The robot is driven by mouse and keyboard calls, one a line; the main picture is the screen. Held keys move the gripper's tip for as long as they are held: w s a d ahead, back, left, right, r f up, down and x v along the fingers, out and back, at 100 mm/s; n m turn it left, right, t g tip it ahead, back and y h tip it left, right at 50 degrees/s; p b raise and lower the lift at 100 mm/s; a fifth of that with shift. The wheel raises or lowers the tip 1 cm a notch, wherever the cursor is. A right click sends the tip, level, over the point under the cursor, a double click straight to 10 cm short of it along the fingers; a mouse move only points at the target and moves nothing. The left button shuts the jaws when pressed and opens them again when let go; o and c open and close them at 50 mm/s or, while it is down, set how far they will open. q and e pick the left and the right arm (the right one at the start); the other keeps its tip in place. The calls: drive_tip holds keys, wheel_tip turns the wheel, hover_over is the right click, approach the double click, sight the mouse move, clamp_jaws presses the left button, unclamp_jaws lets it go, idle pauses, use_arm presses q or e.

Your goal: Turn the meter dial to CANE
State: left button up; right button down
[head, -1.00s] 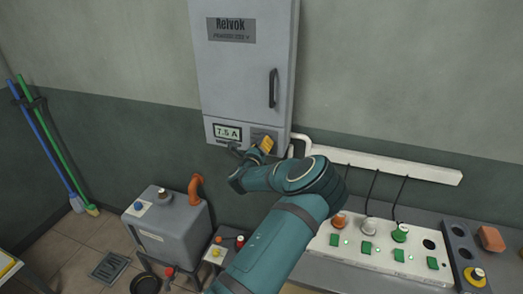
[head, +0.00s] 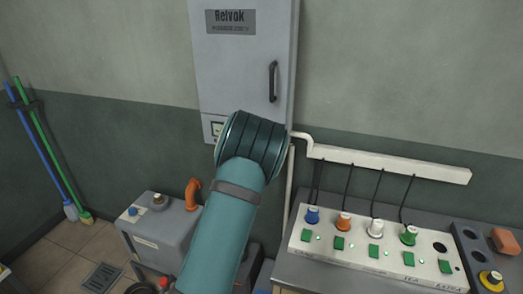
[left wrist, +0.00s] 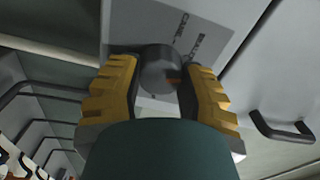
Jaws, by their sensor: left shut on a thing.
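The meter dial (left wrist: 158,82) is a dark round knob on a light grey panel in the left wrist view. An orange mark shows on its lower right part. The printed label CANE (left wrist: 183,24) is beyond the knob, beside a second, partly readable label (left wrist: 200,45). My left gripper (left wrist: 161,66) has its two yellow fingers on either side of the knob, shut on it. In the head view my left arm covers the gripper and the dial. Only part of the meter display (head: 216,129) shows there, low on the grey cabinet (head: 240,75). My right gripper is in no view.
The cabinet's black handle (head: 272,82) is above right of my wrist. A white conduit (head: 390,165) runs along the wall. A white control panel (head: 300,247) with several knobs is lower right. A grey machine (head: 165,230) with an orange pipe stands lower left.

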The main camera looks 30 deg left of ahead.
use_arm(q)
drive_tip(key=shift+r+n+b, duration=0.15)
drive_tip(key=shift+n+b, duration=2.15)
drive_tip(key=shift+n, duration=0.75)
drive_tip(key=shift+r+n+b, duration=0.15)
drive_tip(key=shift+n+b, duration=2.15)
drive_tip(key=shift+n, duration=0.75)
drive_tip(key=o, duration=1.2)
drive_tip(key=shift+f, duration=0.1)
